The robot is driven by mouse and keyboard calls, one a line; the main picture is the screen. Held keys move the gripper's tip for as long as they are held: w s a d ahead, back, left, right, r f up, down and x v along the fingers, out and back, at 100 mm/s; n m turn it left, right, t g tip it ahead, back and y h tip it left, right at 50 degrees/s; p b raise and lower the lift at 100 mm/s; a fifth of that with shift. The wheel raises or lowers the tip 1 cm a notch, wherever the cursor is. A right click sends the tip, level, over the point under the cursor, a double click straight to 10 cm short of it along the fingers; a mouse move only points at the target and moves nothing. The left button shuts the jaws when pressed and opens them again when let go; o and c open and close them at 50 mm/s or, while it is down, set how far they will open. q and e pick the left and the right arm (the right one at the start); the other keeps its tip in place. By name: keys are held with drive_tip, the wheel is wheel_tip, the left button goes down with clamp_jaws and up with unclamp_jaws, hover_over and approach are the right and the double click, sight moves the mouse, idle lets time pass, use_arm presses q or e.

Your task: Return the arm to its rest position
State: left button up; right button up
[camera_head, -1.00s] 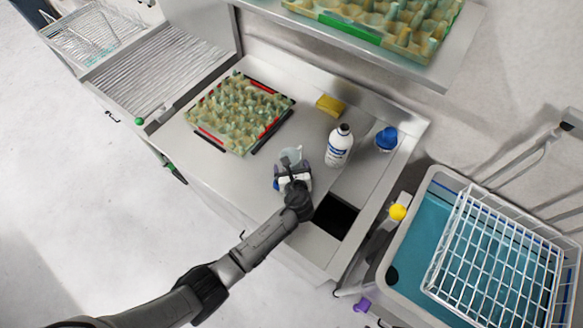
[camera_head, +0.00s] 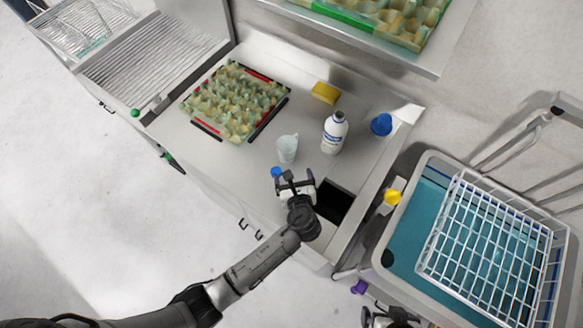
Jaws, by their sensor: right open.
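My right gripper (camera_head: 295,178) is open and empty over the front part of the steel counter (camera_head: 212,160). Its dark arm reaches in from the bottom left. A translucent cup (camera_head: 287,148) stands upright on the counter just beyond the fingertips, with a gap between. A small blue item (camera_head: 276,172) shows beside the left finger.
A white bottle (camera_head: 333,135), blue object (camera_head: 381,124) and yellow sponge (camera_head: 325,93) stand behind the cup. An egg tray (camera_head: 203,126) lies left. A dark opening (camera_head: 337,203) is right of the gripper. A wire basket (camera_head: 490,250) sits over a teal-filled basin at right.

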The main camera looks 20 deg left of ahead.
use_arm(q)
drive_tip(key=shift+s+d+r, duration=0.25)
drive_tip(key=shift+s, duration=0.25)
idle(0.3)
